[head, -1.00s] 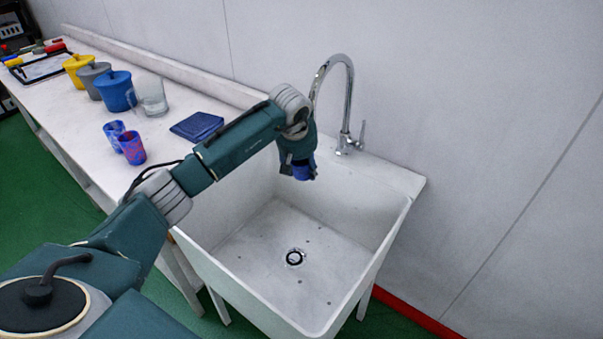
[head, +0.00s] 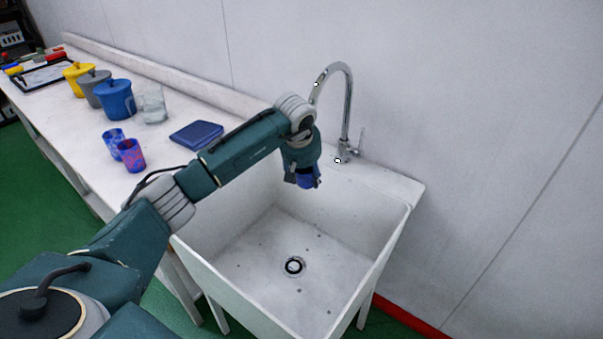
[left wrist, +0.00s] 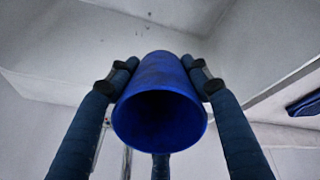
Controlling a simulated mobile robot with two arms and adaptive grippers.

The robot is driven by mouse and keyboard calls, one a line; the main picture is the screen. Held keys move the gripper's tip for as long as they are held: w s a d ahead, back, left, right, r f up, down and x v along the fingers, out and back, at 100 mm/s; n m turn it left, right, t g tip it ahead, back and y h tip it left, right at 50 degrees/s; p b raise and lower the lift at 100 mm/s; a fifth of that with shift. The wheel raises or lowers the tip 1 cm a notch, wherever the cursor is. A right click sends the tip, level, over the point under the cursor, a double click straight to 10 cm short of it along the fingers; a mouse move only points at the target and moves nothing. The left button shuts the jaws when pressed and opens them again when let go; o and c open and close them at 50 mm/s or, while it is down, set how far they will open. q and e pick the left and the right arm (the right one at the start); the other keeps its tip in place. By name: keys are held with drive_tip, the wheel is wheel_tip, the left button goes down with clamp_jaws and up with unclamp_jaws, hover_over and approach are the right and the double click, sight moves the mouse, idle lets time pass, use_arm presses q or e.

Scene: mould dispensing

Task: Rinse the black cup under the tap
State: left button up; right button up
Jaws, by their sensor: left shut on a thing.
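My left gripper (head: 302,176) is over the back part of the white sink (head: 385,245), below and left of the tap's spout. It is shut on a cup (head: 307,183), which looks blue rather than black. In the left wrist view the blue cup (left wrist: 160,100) is between the fingers of my left gripper (left wrist: 160,78), its dark open mouth facing the camera. The chrome tap (head: 349,105) arches up behind the sink. I see no water running. My right gripper is not in view.
On the white counter (head: 75,130) at left stand two patterned cups (head: 130,155), a clear jug (head: 153,105), and blue (head: 115,100), grey (head: 92,90) and yellow (head: 75,78) lidded pots. A dark blue flat item (head: 197,134) lies near the sink. The basin is empty around its drain (head: 293,266).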

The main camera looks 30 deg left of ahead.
use_arm(q)
drive_tip(key=shift+a, duration=0.1)
drive_tip(key=shift+s+a, duration=0.2)
drive_tip(key=shift+a, duration=0.25)
drive_tip(key=shift+w+d, duration=0.1)
drive_tip(key=shift+d, duration=0.05)
drive_tip(key=shift+w+d, duration=0.15)
drive_tip(key=shift+d, duration=0.3)
idle(0.3)
drive_tip(key=shift+s+d+p, duration=0.15)
drive_tip(key=shift+s+d, duration=0.05)
drive_tip(key=shift+s, duration=0.45)
drive_tip(key=shift+s+d+p, duration=0.15)
drive_tip(key=shift+s, duration=0.45)
drive_tip(key=shift+s+d+p, duration=0.15)
drive_tip(key=shift+s+d, duration=0.2)
drive_tip(key=shift+s, duration=0.5)
drive_tip(key=shift+s+d+p, duration=0.15)
drive_tip(key=shift+s+d, duration=0.15)
drive_tip(key=shift+s, duration=0.55)
drive_tip(key=shift+s+d+p, duration=0.15)
drive_tip(key=shift+s+d, duration=0.2)
drive_tip(key=shift+s, duration=0.5)
